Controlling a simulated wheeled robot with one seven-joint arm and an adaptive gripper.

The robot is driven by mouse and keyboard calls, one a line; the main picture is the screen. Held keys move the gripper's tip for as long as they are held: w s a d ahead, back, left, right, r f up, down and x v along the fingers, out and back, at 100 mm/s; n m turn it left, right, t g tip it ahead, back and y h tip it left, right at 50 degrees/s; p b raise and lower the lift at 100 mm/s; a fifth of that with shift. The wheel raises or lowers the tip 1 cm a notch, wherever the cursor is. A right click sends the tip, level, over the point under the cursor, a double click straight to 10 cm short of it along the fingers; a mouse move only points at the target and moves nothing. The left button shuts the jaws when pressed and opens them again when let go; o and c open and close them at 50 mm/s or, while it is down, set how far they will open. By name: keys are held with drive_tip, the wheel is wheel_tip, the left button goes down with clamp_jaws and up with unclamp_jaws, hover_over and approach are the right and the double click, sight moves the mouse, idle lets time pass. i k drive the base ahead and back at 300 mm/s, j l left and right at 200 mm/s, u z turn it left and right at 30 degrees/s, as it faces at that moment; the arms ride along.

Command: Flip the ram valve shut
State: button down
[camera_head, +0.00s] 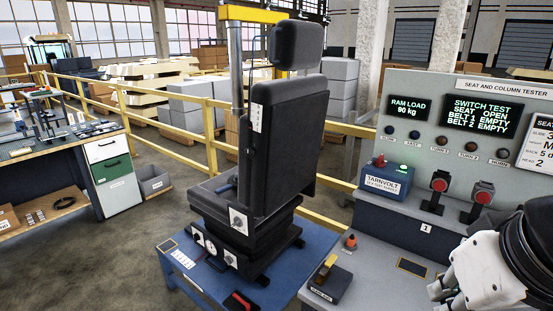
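A small dark box with a yellow lever, possibly the ram valve (329,279), sits at the left front of the grey bench. The lever stands up at a tilt. The label on the box's front is too small to read surely. My gripper (443,294) is at the lower right, white and partly cut off by the frame edge. It is to the right of the box, apart from it. Its finger opening cannot be made out. The RAM LOAD display (408,108) on the tester panel reads 90 kg.
A black seat (285,130) stands on a blue table (206,284) left of the bench, with a red-handled item (240,301) at its front. Two red buttons (439,185) (482,195) and a blue supply box (386,182) stand behind. A small orange-topped knob (350,242) is near the valve box.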

sight(333, 258)
drive_tip(key=z, duration=0.75)
drive_tip(key=u, duration=0.9)
drive_tip(key=i+j+z, duration=0.1)
drive_tip(key=j+z, duration=0.25)
drive_tip(key=j, duration=0.3)
drive_tip(key=i+l+u, duration=0.1)
drive_tip(key=i, duration=0.2)
drive_tip(key=i+l+u, duration=0.1)
drive_tip(key=i, duration=0.15)
